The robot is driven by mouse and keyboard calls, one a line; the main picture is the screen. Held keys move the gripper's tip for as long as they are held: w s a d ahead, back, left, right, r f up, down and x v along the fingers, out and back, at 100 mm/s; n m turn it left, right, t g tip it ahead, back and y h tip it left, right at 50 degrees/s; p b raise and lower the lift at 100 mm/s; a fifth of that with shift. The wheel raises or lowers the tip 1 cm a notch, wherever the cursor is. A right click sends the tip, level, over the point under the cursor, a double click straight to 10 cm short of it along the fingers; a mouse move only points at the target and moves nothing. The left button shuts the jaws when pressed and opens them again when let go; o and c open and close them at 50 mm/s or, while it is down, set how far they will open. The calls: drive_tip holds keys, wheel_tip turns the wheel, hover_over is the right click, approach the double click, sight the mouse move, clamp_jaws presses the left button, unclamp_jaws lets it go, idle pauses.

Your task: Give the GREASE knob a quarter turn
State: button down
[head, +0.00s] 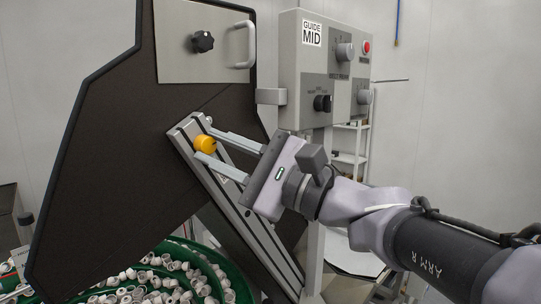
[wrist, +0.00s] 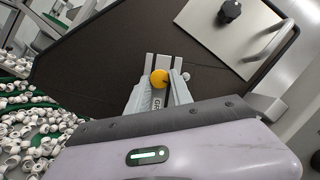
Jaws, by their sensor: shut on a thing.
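The yellow knob (head: 205,144) sits near the upper end of a slanted metal rail (head: 246,218). It also shows in the wrist view (wrist: 159,78), above a label (wrist: 158,103) that seems to begin with GR; the rest is hidden. My gripper (head: 207,146) has one finger on each side of the knob and is shut on it. In the wrist view the two fingers (wrist: 161,79) flank the knob. The turn angle of the knob cannot be read.
A dark panel (head: 110,140) stands behind the rail, with a plate (head: 185,60) bearing a black knob and handle. A control box (head: 318,75) marked GUIDE MID stands to the right. A green bowl (head: 225,262) of white caps lies below.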

drive_tip(key=shift+s+a+f+m+t, duration=0.1)
drive_tip(key=shift+m+t, duration=0.7)
drive_tip(key=shift+m, duration=1.4)
drive_tip(key=c, duration=1.1)
unclamp_jaws()
drive_tip(key=b+v, duration=0.1)
drive_tip(key=v, duration=1.6)
drive_tip(key=shift+s+f, duration=0.15)
